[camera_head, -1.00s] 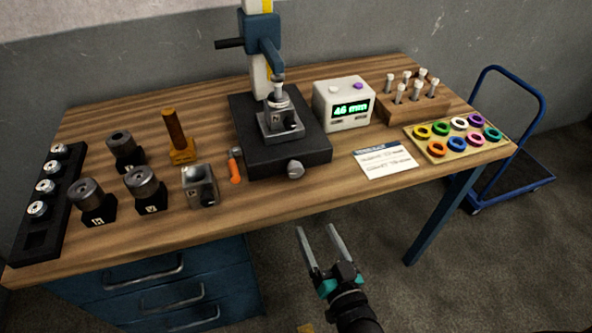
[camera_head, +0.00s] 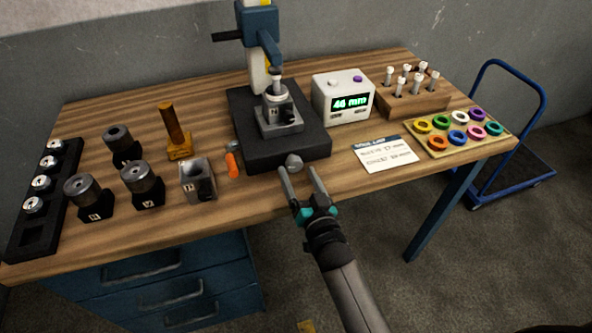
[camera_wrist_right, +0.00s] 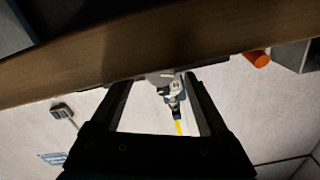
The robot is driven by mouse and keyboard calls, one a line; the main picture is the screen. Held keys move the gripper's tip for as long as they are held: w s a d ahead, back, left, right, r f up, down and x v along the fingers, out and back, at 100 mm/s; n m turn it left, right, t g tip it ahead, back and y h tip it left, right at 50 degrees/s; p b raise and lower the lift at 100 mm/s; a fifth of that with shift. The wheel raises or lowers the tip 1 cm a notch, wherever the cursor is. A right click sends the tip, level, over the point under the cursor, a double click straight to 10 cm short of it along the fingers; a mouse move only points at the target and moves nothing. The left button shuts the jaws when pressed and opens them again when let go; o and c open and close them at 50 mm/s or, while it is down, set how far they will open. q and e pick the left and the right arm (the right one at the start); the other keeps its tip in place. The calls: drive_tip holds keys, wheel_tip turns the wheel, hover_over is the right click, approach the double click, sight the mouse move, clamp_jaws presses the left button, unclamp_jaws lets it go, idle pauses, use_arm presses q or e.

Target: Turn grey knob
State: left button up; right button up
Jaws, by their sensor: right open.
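The grey knob (camera_head: 294,161) sticks out from the front of the press's black base (camera_head: 258,158), close to the table's front edge. My right gripper (camera_head: 300,169) is open and empty. In the head view its two fingertips lie just in front of the knob, one to each side. I cannot tell whether they touch it or how far around it they reach. In the right wrist view my two fingers frame a small grey shape, perhaps the knob. My left gripper is not in view.
An orange-handled tool (camera_head: 232,165) and a grey block (camera_head: 197,180) lie left of the knob. A white card (camera_head: 385,153) lies to the right, with a display box (camera_head: 344,98) reading 46 mm behind it.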

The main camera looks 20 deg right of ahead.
drive_tip(key=shift+w, duration=1.15)
clamp_jaws()
